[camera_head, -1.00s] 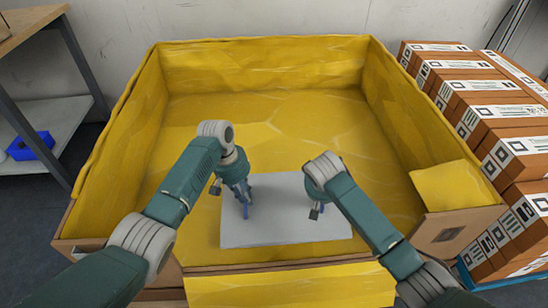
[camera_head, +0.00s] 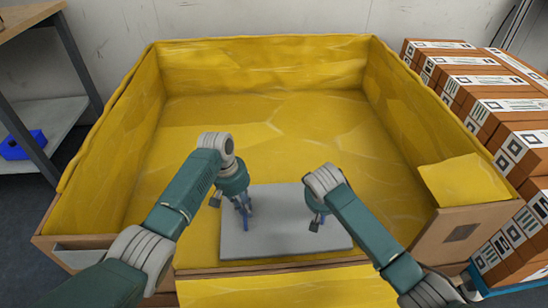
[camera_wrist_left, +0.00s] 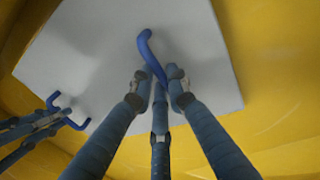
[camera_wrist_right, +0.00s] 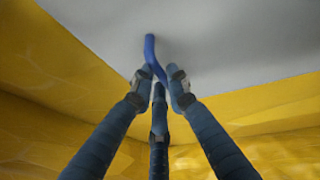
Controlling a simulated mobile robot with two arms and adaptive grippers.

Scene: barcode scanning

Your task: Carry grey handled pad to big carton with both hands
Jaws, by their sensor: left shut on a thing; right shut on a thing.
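The grey pad (camera_head: 285,238) is a flat plate with two blue handles. It is level in the head view, over the near part of the big carton (camera_head: 445,238), which is lined in yellow. My left gripper (camera_head: 246,213) is shut on the left blue handle (camera_wrist_left: 150,50). My right gripper (camera_wrist_right: 159,82) is shut on the other blue handle (camera_wrist_right: 149,48); in the head view its fingers are mostly hidden behind the wrist. The left wrist view also shows the right gripper's fingers at that handle (camera_wrist_left: 66,110). I cannot tell whether the pad touches the carton floor.
The carton's yellow walls (camera_head: 265,65) rise at the back and sides. Its front flap (camera_head: 290,288) is folded down. Stacked brown boxes (camera_head: 500,105) stand to the right. A shelf (camera_head: 45,125) with a blue bin (camera_head: 25,145) stands left. The carton's far floor is clear.

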